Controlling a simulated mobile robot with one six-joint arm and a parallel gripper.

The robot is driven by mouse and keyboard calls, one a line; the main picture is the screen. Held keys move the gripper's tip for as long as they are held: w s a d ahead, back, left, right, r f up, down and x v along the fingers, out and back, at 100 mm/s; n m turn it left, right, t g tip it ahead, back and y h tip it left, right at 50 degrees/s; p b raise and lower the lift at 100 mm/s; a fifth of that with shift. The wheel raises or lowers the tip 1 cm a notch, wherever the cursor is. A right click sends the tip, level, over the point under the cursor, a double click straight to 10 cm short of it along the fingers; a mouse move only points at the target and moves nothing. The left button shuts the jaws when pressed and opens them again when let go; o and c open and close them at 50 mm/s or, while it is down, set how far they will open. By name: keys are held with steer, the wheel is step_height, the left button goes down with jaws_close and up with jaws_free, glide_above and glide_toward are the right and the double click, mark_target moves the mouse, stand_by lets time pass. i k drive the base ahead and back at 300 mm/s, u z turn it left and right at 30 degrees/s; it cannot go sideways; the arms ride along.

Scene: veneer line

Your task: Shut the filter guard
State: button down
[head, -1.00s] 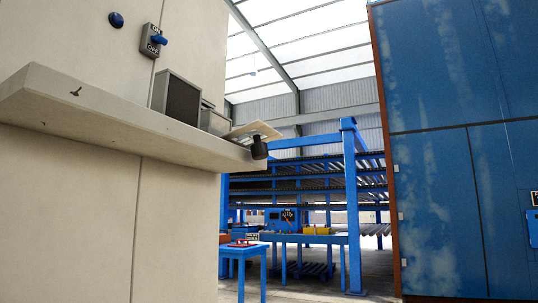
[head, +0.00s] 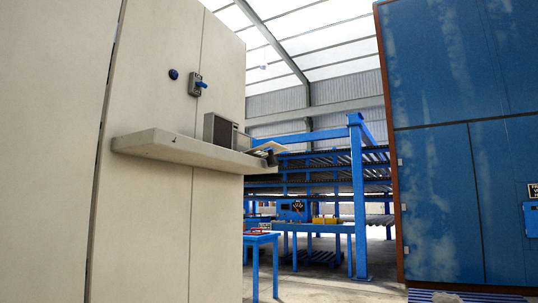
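No part in view is clearly marked as the filter guard. A dark-faced box with a grey frame (head: 220,130) stands on a pale shelf (head: 180,149) on the beige wall. A lighter low box (head: 242,141) is beside it on the right. A thin pale panel (head: 268,147) lies tilted near the shelf's right end, with a small dark part (head: 270,158) by it. I cannot tell whether this panel is a guard or how it is hinged. My gripper is not in view.
A blue switch (head: 196,84) and a round blue button (head: 173,74) are on the beige wall (head: 150,220). A tall blue cabinet (head: 440,200) stands at right. A small blue table (head: 262,238) and a blue rack (head: 357,200) stand beyond. Floor between shows free.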

mark_target(271, 159)
steer(key=u, duration=0.15)
steer(key=i, duration=1)
